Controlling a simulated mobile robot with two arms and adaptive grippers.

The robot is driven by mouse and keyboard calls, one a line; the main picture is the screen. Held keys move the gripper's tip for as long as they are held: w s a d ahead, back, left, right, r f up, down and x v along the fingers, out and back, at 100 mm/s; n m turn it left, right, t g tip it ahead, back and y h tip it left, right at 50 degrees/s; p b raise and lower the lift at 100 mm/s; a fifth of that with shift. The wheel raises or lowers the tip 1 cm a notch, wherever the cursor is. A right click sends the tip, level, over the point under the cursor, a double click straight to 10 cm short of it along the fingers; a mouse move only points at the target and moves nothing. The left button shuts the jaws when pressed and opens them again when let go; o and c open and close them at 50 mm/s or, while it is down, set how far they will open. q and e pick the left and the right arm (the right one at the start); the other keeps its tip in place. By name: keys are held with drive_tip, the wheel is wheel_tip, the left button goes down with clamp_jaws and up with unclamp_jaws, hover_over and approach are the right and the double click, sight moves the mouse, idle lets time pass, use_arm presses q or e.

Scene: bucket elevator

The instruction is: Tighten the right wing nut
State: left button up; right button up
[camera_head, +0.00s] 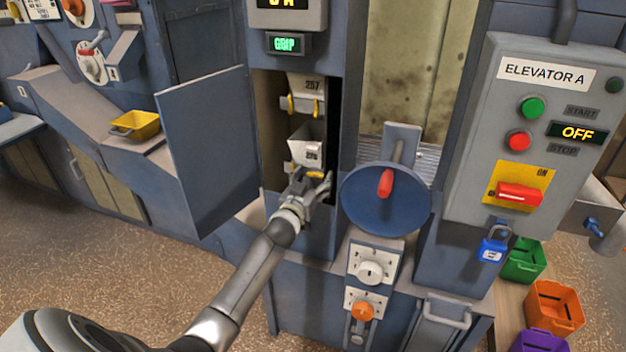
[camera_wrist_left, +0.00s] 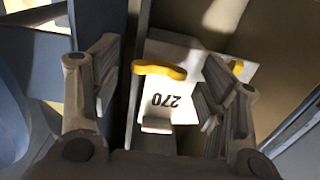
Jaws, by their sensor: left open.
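The lower white bucket (camera_head: 306,150), marked 270 in the left wrist view (camera_wrist_left: 168,112), sits in the open elevator shaft. Its right yellow wing nut (camera_head: 318,175) is at my left gripper (camera_head: 314,187) in the head view. In the left wrist view the bucket number is upside down, and this wing nut (camera_wrist_left: 159,70) lies across the space between my open fingers (camera_wrist_left: 162,82), with no clear finger contact. The left wing nut (camera_head: 288,166) also shows small in the left wrist view (camera_wrist_left: 237,67), partly behind a finger. My right gripper is not in view.
Another bucket (camera_head: 307,86), marked 257, hangs above with its own yellow wing nuts. The open blue door (camera_head: 208,150) stands left of the shaft. A blue handwheel (camera_head: 375,210) with a red handle is close on the right. The control panel (camera_head: 540,130) reads OFF, with a blue padlock (camera_head: 492,251).

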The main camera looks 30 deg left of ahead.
use_arm(q)
drive_tip(key=shift+c, duration=0.3)
drive_tip(key=c, duration=1)
drive_tip(key=shift+o, duration=0.2)
drive_tip(key=shift+m, duration=0.3)
drive_tip(key=m, duration=0.3)
drive_tip(key=shift+m, duration=0.3)
drive_tip(key=m, duration=0.4)
drive_tip(key=shift+m, duration=0.3)
drive_tip(key=m, duration=0.4)
drive_tip(key=shift+m, duration=0.3)
drive_tip(key=m, duration=0.4)
drive_tip(key=shift+m+b, duration=0.3)
